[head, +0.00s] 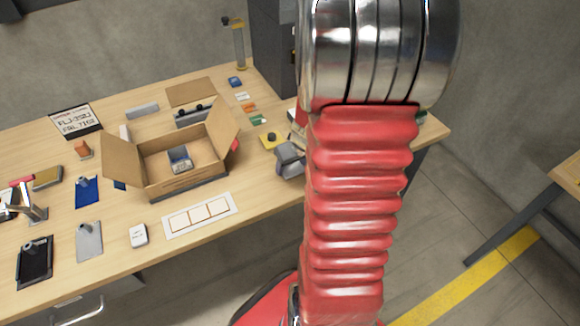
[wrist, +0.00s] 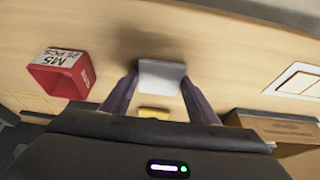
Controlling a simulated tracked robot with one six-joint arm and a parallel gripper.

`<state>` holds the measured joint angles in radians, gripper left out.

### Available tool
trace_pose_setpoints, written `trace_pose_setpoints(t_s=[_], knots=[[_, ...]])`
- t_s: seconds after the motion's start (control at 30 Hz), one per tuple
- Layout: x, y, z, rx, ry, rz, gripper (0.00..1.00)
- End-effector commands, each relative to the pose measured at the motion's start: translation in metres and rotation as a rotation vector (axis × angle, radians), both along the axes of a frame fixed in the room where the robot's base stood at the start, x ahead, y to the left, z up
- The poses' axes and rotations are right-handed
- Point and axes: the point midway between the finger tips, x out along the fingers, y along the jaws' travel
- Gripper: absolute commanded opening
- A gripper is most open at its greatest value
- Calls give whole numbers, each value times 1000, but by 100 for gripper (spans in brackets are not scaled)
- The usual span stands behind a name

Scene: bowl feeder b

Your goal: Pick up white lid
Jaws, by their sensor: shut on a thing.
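The white lid (wrist: 162,76) shows in the wrist view as a pale, flat-faced piece between the two dark fingers of my gripper (wrist: 160,82). The fingers are shut on its left and right sides. A soft shadow lies on the wooden table beside it; I cannot tell whether the lid is clear of the surface. In the head view, part of my gripper (head: 289,160) shows as a grey shape near the table's front edge, right of the cardboard box. The lid is not visible there, and my red arm covers much of that area.
An open cardboard box (head: 187,186) holding a small item stands left of my gripper; it also shows in the wrist view (wrist: 280,129). A white card with squares (head: 200,215) lies in front. A red M5 bin (wrist: 65,78) and a yellow object (wrist: 153,115) are close by.

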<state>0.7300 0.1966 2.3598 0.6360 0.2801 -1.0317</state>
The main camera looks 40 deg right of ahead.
Motion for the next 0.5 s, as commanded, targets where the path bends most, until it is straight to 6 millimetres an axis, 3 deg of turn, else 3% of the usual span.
trace_pose_setpoints(t_s=[0.27, 0.5], knots=[[1, 0, 11, -1, -3, 3, 32], [1, -1, 43, -5, -5, 2, 32]])
